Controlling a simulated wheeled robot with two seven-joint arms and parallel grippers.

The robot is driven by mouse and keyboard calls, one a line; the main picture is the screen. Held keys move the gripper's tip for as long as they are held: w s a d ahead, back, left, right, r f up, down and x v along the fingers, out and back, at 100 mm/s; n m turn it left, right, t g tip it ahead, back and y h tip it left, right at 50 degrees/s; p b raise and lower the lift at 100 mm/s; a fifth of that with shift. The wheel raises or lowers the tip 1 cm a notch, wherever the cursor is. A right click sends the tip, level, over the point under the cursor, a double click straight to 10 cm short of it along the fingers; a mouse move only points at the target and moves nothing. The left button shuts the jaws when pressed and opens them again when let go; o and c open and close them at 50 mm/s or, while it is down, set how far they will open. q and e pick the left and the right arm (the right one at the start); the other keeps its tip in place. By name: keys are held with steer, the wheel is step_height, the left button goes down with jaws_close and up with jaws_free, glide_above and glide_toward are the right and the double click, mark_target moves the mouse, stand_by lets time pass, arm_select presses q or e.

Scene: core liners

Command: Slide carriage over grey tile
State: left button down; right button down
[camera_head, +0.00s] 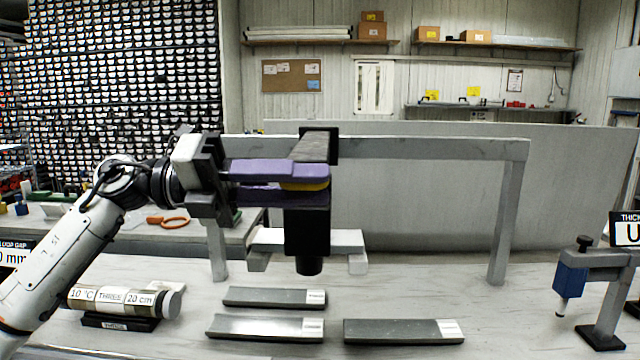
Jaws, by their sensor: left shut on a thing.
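A black carriage (307,232) hangs from a grey overhead rail (430,149), left of the rail's middle, with its round lower end above the table. My left gripper (308,184) has purple fingers shut at the carriage; a yellow part (305,185) shows between them. Three grey trough-like pieces lie on the table: a small one (262,297) just below the carriage in the picture, a front left one (262,327), and a front right one (395,331). Each has a white label. Which is the grey tile I cannot tell. My right gripper is not in view.
A white slab on blocks (347,240) stands behind the carriage. The rail's right post (507,220) and a blue device on a stand (570,280) are to the right. A labelled core cylinder (120,300) lies at left. Table between the right trough and post is clear.

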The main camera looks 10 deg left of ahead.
arm_select(q)
steer(key=shift+s+a+r, duration=0.1)
steer(key=shift+a+r, duration=0.15)
steer(key=shift+a, duration=0.35)
steer(key=shift+s+a+r, duration=0.1)
steer(key=shift+a+r, duration=0.15)
steer(key=shift+a, duration=0.35)
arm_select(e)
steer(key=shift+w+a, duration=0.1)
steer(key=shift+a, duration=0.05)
arm_select(q)
steer(key=c, duration=1.6)
jaws_free()
steer(key=shift+d, duration=0.1)
steer(key=shift+f, duration=0.2)
steer(key=b+v, duration=0.2)
steer(key=v, duration=0.8)
steer(key=shift+s, duration=0.15)
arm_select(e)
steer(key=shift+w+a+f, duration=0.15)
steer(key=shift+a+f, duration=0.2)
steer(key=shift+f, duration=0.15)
